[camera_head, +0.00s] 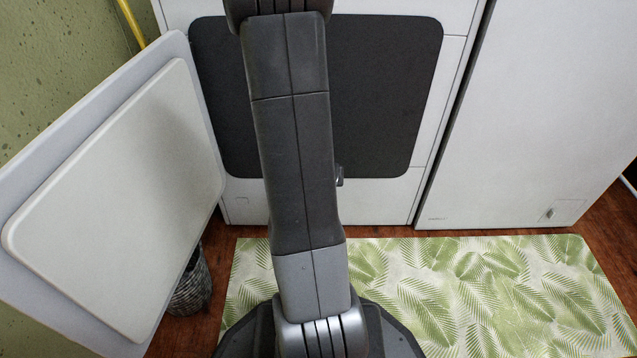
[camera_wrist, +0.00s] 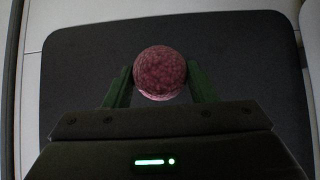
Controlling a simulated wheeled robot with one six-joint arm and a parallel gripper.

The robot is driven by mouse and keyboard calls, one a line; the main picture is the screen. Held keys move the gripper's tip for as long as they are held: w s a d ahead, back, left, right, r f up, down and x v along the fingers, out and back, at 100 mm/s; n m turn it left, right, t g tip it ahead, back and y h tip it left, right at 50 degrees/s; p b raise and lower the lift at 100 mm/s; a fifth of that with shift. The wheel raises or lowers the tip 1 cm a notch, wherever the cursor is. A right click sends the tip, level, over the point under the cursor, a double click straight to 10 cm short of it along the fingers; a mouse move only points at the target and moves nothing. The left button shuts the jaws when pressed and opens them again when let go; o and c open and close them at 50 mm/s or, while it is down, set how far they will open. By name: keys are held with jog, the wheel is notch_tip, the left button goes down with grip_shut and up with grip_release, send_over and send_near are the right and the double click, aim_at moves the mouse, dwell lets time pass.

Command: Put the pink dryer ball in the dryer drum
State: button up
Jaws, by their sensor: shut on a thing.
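The pink dryer ball (camera_wrist: 160,73) shows in the wrist view, between the two green fingers of my gripper (camera_wrist: 160,82). My gripper is shut on it. Behind the ball is the dark dryer drum opening (camera_wrist: 75,65). In the head view the same dark opening (camera_head: 385,100) is in the white dryer front, with its white door (camera_head: 120,200) swung open to the left. My arm covers the middle of the opening there, and my gripper and the ball are out of sight in that view. How deep the ball is relative to the opening I cannot tell.
A white appliance (camera_head: 550,110) stands right of the dryer. A leaf-patterned mat (camera_head: 500,290) lies on the wooden floor in front. A dark woven basket (camera_head: 190,285) is partly hidden under the open door. A yellow pipe (camera_head: 132,22) runs along the green wall.

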jog(key=w+p, duration=2.4)
jog(key=w, duration=0.8)
jog(key=shift+w, duration=0.35)
jog(key=shift+f, duration=0.1)
jog(key=shift+f+b, duration=0.85)
jog(key=shift+b, duration=0.05)
jog(key=o, duration=0.9)
jog(key=shift+r, duration=0.1)
